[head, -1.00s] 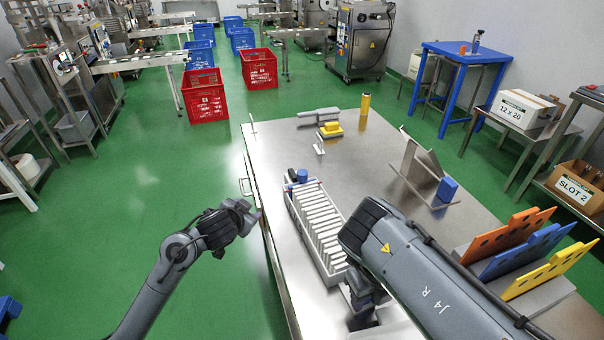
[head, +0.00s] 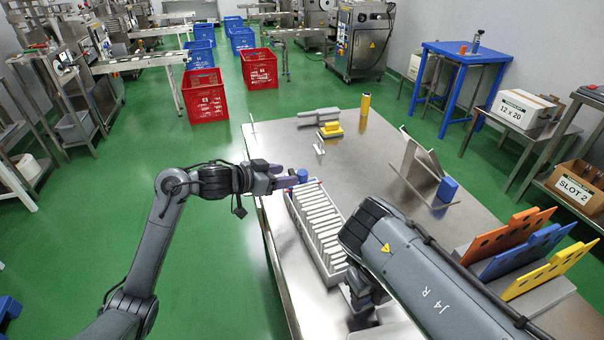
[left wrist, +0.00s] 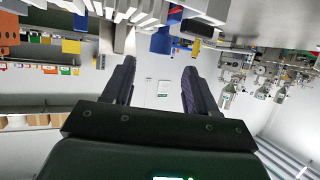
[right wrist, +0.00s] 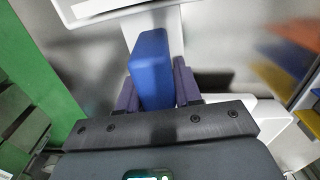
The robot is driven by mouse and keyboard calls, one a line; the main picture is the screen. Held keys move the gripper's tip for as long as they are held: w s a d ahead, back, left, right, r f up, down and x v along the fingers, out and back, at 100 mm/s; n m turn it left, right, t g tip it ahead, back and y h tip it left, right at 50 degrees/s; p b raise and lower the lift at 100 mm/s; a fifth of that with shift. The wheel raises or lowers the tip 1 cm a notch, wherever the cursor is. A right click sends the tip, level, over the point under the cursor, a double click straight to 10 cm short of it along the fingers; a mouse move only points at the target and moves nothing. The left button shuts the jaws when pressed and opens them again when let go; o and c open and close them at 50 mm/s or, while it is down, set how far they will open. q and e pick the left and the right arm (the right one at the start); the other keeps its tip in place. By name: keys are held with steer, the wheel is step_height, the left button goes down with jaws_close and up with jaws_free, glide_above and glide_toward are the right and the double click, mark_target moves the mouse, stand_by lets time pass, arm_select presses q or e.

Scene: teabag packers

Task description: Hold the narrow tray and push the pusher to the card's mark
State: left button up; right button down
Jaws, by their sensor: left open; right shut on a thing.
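The narrow tray (head: 304,240) lies lengthwise along the left side of the steel table, with a row of several white pieces inside. A blue knob (head: 302,175) stands at its far end; I cannot tell whether it belongs to the pusher. My left gripper (head: 288,180) is open beside this knob, coming from the left. Its open fingers also show in the left wrist view (left wrist: 158,85). My right gripper (right wrist: 154,92) is shut on a blue block (right wrist: 152,62) at the tray's near end. My right arm hides that end in the head view. I cannot make out the card's mark.
The steel table (head: 350,170) is clear in the middle. A yellow block (head: 330,129) and a yellow cylinder (head: 365,104) stand at the back. A metal stand (head: 416,168) with a blue block (head: 447,189) is right of centre. Orange, blue and yellow plates (head: 520,245) stand at right.

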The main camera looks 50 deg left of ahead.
mark_target(298, 174)
arm_select(q)
steer(key=x, duration=0.8)
jaws_close()
